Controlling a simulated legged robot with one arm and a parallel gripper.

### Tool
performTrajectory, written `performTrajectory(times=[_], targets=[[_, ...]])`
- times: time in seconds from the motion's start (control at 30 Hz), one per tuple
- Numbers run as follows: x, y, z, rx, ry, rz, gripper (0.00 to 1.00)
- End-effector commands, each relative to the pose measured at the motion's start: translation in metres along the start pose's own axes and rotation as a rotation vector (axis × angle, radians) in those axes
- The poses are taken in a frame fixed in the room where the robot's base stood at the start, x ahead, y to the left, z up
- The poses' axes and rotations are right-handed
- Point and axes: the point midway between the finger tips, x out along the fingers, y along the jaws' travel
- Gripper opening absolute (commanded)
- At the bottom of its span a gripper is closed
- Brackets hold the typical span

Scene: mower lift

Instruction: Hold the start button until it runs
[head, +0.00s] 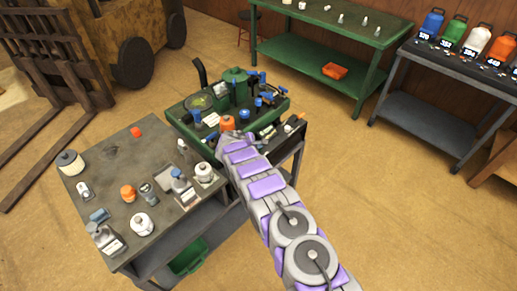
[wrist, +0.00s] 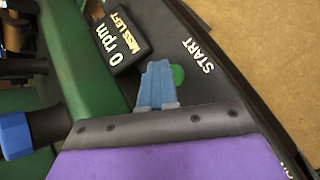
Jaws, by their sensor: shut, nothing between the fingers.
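The green start button (wrist: 179,76) sits on a black panel beside the white word START in the wrist view. My gripper (wrist: 158,66) is shut and empty, its blue fingertips at the button's left edge and covering part of it. I cannot tell whether they press it or hover above it. In the head view, my arm reaches to the near side of the green machine (head: 180,118); the button and fingertips cannot be made out there.
A grey workbench (head: 105,165) with several bottles and small parts stands at left, close to my arm. A blue knob (wrist: 15,135) is left of my gripper. A green table (head: 335,62) and a dark shelf (head: 430,105) stand behind. Floor at right is clear.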

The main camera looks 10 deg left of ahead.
Motion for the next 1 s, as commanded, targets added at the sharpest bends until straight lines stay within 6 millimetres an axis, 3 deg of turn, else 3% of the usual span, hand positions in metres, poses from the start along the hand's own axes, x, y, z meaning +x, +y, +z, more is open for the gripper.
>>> performTrajectory(times=[1.0], targets=[[-0.019, 0.013, 0.014, 0.0, 0.0, -0.001, 0.0]])
